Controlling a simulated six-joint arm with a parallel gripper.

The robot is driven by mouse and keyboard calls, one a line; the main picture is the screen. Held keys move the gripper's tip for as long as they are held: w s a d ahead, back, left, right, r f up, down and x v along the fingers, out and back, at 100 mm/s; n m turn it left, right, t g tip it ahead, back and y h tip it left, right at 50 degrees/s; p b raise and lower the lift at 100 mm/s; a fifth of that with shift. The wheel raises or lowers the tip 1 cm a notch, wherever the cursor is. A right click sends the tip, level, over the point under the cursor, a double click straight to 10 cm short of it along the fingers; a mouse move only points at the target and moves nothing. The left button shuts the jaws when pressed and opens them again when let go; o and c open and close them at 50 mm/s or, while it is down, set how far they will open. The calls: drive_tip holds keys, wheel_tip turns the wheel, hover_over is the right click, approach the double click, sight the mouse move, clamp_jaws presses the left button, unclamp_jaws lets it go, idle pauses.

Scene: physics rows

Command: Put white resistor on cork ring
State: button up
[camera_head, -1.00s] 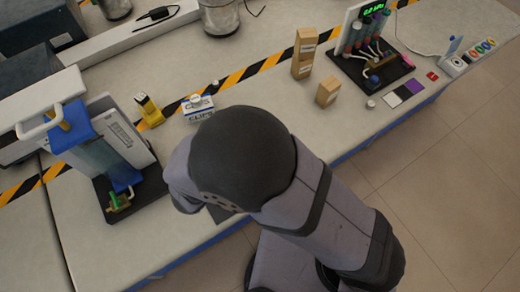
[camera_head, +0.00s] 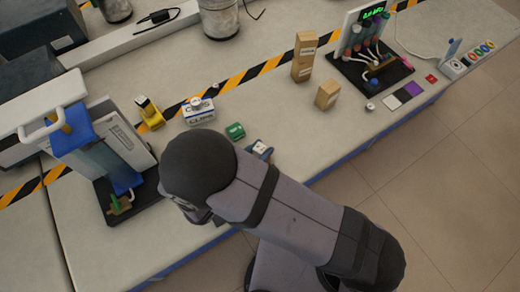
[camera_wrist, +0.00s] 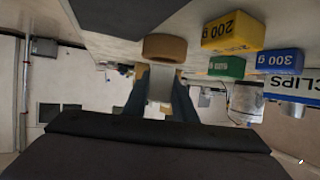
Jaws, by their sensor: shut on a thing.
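In the wrist view, my gripper (camera_wrist: 160,98) is shut on a pale block, which looks like the white resistor (camera_wrist: 161,80), held between two dark fingers. The tan cork ring (camera_wrist: 165,47) shows just beyond the fingertips, on the table surface. The resistor's far end overlaps or nearly meets the ring in this view; I cannot tell whether they touch.
Beside the ring are a yellow 200 g block (camera_wrist: 233,33), a green block (camera_wrist: 227,66), a blue 300 g block (camera_wrist: 280,61) and a CLIPS box (camera_head: 198,110). A dark-based stand (camera_head: 135,213) is left of my arm.

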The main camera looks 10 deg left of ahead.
drive_tip(key=shift+f, duration=0.25)
drive_tip(key=shift+f, duration=0.2)
drive_tip(key=o, duration=1)
drive_tip(key=shift+r, duration=0.1)
drive_tip(key=shift+r, duration=0.2)
drive_tip(key=shift+s+a, duration=0.15)
drive_tip(key=shift+s, duration=0.15)
drive_tip(key=b+v, duration=0.2)
drive_tip(key=v, duration=0.9)
drive_tip(key=shift+s+r, duration=0.15)
